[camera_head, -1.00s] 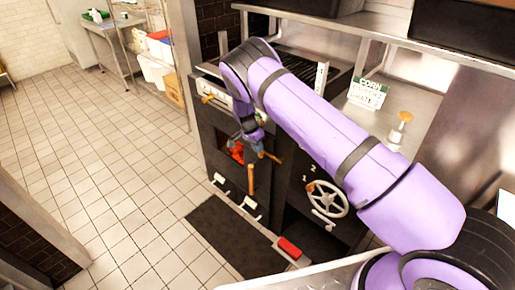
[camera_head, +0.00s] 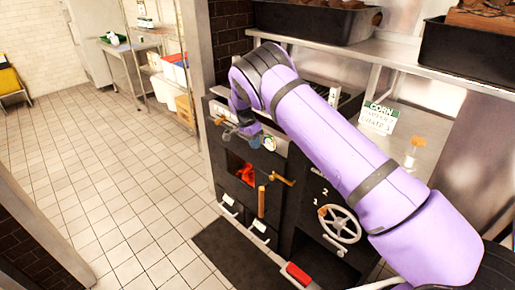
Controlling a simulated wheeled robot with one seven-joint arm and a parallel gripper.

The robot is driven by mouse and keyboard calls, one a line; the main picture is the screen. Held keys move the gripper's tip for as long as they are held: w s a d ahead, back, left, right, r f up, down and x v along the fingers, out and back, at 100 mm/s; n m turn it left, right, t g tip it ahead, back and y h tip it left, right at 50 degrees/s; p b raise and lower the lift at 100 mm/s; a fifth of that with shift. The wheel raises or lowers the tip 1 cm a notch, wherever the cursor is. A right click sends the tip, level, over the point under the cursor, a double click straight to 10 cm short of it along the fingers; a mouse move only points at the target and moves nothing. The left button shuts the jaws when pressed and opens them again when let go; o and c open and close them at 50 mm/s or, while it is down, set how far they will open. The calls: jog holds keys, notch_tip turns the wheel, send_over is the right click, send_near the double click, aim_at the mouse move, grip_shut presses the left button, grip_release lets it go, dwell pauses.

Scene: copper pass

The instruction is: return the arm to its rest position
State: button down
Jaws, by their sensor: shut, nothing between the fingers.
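My purple arm (camera_head: 335,145) reaches from the lower right toward the upper middle, in front of a black stove. Its far end bends down to my gripper (camera_head: 236,134), which is small in the picture. The gripper is shut and empty. It appears in front of the stove's upper front panel, above the opening with the orange glow (camera_head: 246,174). I cannot tell how far it is from the panel.
A handwheel (camera_head: 340,224) and wooden handles (camera_head: 261,201) stick out from the stove front. A sign (camera_head: 378,118) stands on the metal counter. Black trays (camera_head: 315,22) sit on the shelf above. Tiled floor (camera_head: 110,190) is open at left.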

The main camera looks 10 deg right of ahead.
jog(key=s+d+r+n+t+y, duration=0.1)
jog(key=s+d+r, duration=0.2)
jog(key=r, duration=0.7)
jog(key=s+d+r+n+y, duration=0.15)
jog(key=d+r, duration=0.25)
jog(key=r, duration=0.6)
jog(key=s+d+r+n+t+y, duration=0.1)
jog(key=s+d+r, duration=0.1)
jog(key=s+r, duration=0.45)
jog(key=s+d+r+n+t, duration=0.1)
jog(key=s+d+r, duration=0.2)
jog(key=s+r, duration=0.4)
jog(key=s+d+r+n+t, duration=0.1)
jog(key=s+d+r+n, duration=0.1)
jog(key=s+r, duration=0.45)
jog(key=s+d+r+n+t, duration=0.1)
jog(key=s+r+n, duration=0.15)
jog(key=s, duration=0.75)
jog(key=s+d+f+n+t, duration=0.1)
jog(key=s+n, duration=0.1)
jog(key=s, duration=1.5)
jog(key=shift+s+d+f+n+t, duration=0.2)
jog(key=shift+s+f+n+t, duration=0.1)
jog(key=shift+n+t, duration=0.1)
